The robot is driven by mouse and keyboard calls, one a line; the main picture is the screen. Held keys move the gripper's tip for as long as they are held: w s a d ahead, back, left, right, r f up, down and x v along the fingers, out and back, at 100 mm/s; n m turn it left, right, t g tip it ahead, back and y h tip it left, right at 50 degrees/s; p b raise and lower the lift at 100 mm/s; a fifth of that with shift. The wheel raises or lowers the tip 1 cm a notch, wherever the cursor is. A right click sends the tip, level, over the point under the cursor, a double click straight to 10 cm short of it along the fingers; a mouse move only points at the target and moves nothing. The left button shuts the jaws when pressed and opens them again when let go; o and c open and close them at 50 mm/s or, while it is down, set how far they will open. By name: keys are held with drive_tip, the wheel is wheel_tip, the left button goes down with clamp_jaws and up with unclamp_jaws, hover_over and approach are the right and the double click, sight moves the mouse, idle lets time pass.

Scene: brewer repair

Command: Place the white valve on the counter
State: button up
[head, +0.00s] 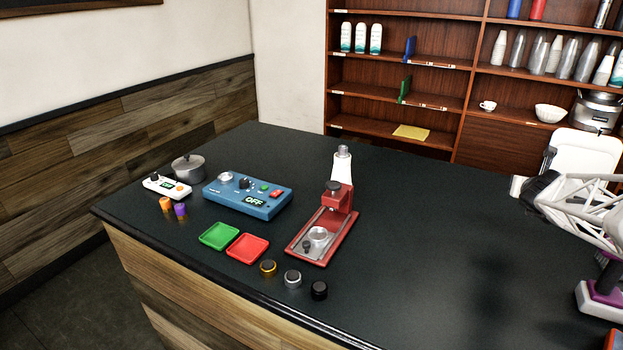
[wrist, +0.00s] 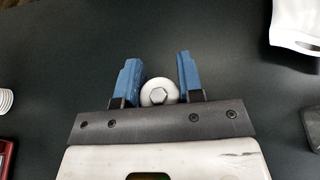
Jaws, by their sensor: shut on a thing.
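The white valve (wrist: 158,93), a round white piece with a grey hex centre, shows in the wrist view between the two blue fingers of my gripper (wrist: 159,64). My gripper is shut on it, and the valve sits deep between the fingers, near their base. Its underside is hidden. The dark counter (head: 440,240) lies below my gripper; how high the valve is above it I cannot tell. In the head view my arm is at the right edge, and neither the fingers nor the valve can be made out.
A red brewer stand (head: 325,235), a blue control box (head: 247,194), a green tray (head: 219,235), a red tray (head: 247,248) and several knobs stand on the left half. A white object (wrist: 296,22) lies at the upper right of the wrist view. The counter's middle right is clear.

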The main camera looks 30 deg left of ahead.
drive_tip(key=shift+d+r+m+h, duration=0.1)
drive_tip(key=shift+d+m+h, duration=0.4)
drive_tip(key=shift+d, duration=0.25)
drive_tip(key=s+a+r+n+g+y, duration=0.1)
drive_tip(key=s+a+n+y, duration=0.2)
drive_tip(key=a, duration=1.2)
drive_tip(key=s+a+r+n+g+y, duration=0.1)
drive_tip(key=s+a, duration=0.6)
drive_tip(key=a, duration=0.9)
drive_tip(key=s+a+r+n+g+y, duration=0.2)
drive_tip(key=s+a+n+y, duration=0.3)
drive_tip(key=a, duration=1.1)
drive_tip(key=shift+s+n+g+y, duration=0.35)
drive_tip(key=shift+n+g+y, duration=0.05)
drive_tip(key=shift+g+y, duration=0.1)
drive_tip(key=s+a+f+n+g+y, duration=0.1)
drive_tip(key=s+a+f+n+g, duration=0.1)
drive_tip(key=s+a+f, duration=0.2)
drive_tip(key=s+a+f+n+g+y, duration=0.1)
drive_tip(key=s+a+f+n+g, duration=0.2)
drive_tip(key=s+a, duration=0.7)
drive_tip(key=s+a+f+n+g, duration=0.2)
drive_tip(key=s+a+f, duration=0.3)
drive_tip(key=s, duration=1.2)
drive_tip(key=shift+s+a+n+g+y, duration=0.2)
drive_tip(key=shift+a+g, duration=0.15)
drive_tip(key=shift+a, duration=0.35)
drive_tip(key=shift+s+a+n+g+y, duration=0.1)
drive_tip(key=shift+a+g+y, duration=0.2)
drive_tip(key=shift+a, duration=0.35)
